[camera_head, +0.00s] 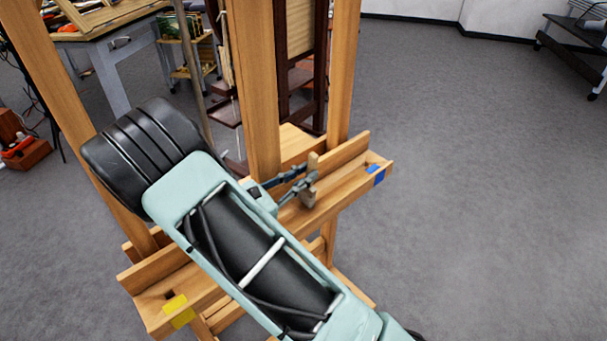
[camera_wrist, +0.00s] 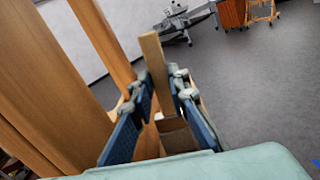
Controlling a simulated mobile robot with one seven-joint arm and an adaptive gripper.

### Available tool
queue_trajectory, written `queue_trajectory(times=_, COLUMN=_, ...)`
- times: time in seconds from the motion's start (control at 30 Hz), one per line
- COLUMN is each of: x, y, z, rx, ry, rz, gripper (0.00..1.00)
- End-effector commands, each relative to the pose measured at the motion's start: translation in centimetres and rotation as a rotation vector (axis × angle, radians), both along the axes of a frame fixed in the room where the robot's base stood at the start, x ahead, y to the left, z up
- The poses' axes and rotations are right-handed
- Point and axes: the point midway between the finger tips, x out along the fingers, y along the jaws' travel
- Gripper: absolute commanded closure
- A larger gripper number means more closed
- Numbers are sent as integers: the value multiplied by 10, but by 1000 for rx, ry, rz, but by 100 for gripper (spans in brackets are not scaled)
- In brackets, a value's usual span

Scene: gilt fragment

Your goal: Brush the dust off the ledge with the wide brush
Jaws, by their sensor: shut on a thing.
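My gripper (camera_head: 296,184) is shut on the wide brush (camera_head: 311,164), which is upright with its wooden handle up and greyish bristles down. The bristle end is at the right part of the wooden easel's ledge (camera_head: 345,195); I cannot tell if it touches. The ledge has blue tape (camera_head: 379,180) at its right end and yellow tape (camera_head: 183,317) at its left. A small dark patch shows near each tape; I cannot tell if either is dust. In the wrist view the brush handle (camera_wrist: 154,62) stands between the fingers of my gripper (camera_wrist: 161,92). My arm hides the ledge's middle.
Easel uprights (camera_head: 254,90) rise behind the ledge, close to my gripper. A workbench (camera_head: 110,42) with tools stands at the back left, and a dark wheeled stand (camera_head: 575,45) at the far right. The grey floor (camera_head: 480,200) on the right is clear.

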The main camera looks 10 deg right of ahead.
Motion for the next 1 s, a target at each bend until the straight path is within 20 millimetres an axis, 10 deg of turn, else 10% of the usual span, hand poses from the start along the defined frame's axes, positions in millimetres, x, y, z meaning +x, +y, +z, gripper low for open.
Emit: queue_trajectory(times=1.0, x=-21, y=34, z=-2, rx=0, ry=0, rz=0, gripper=100)
